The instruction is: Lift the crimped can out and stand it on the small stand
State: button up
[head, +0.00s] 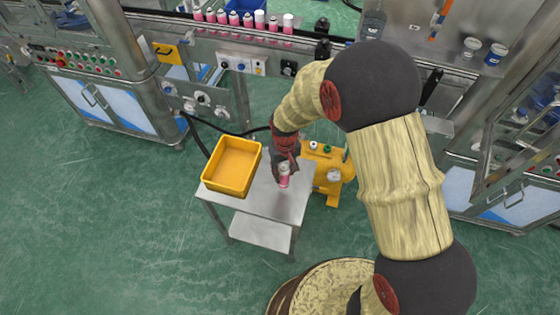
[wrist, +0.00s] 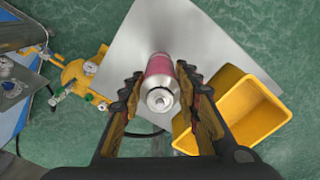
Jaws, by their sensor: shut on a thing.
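The can (wrist: 160,80) is pink with a pale top and a metal valve, seen from above in the wrist view. It also shows in the head view (head: 284,176), upright at my gripper. My gripper (wrist: 158,88) is shut on the can, with one finger on each side. In the head view my gripper (head: 284,168) is over the small steel stand (head: 290,205). The stand's bare top also shows in the wrist view (wrist: 200,35). I cannot tell whether the can's base touches the stand.
A yellow bin (head: 232,166) takes up the stand's left side. A yellow machine (head: 328,170) stands just right of the stand. Several pink cans (head: 235,18) line the conveyor at the back. The stand's front part is clear.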

aim_at(284, 168)
jog(key=shift+s+f, duration=0.15)
jog(key=shift+f, duration=0.05)
jog(key=shift+f+b, duration=1.95)
jog(key=shift+f, duration=0.9)
jog(key=shift+d+f, duration=0.1)
jog(key=shift+f, duration=0.35)
jog(key=o, duration=1.2)
notch_tip(284, 168, up, 12)
